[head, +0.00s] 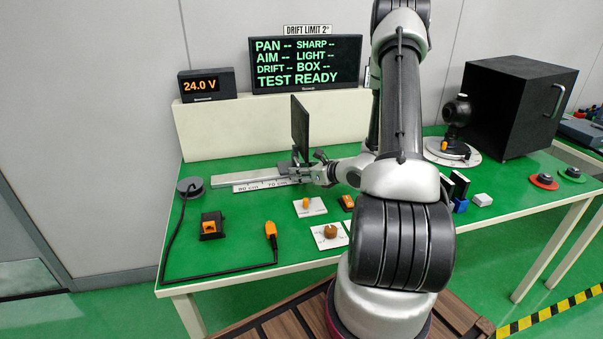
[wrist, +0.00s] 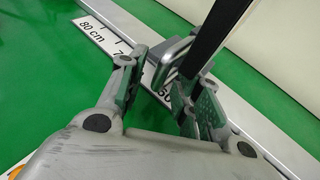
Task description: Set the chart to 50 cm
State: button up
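The chart (head: 299,128) is a thin dark upright panel on a carriage on the metal rail (head: 225,181). In the wrist view its dark edge (wrist: 212,35) rises beside a metal loop handle (wrist: 174,60). A partly hidden mark, apparently 60, lies below the handle. My gripper (wrist: 162,92) is open, its green-padded fingers apart on either side of the handle; contact is unclear. In the head view, my gripper (head: 308,173) is at the carriage, partly hiding it.
A display (head: 305,64) reads TEST READY, with blank values. On the green table (head: 225,260) are an orange-handled device (head: 271,232), an orange switch (head: 210,226) and knobs (head: 330,231). A camera (head: 458,110) and black box (head: 518,100) stand right.

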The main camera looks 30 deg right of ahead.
grip_shut()
jog(key=shift+d, duration=0.1)
jog(key=s+d, duration=0.1)
jog(key=d, duration=0.5)
jog(key=s+d, duration=0.1)
jog(key=d, duration=0.2)
jog(key=shift+s+d, duration=0.25)
jog(key=shift+s, duration=0.1)
grip_release()
jog(key=v, duration=1.2)
jog(key=shift+r, duration=0.1)
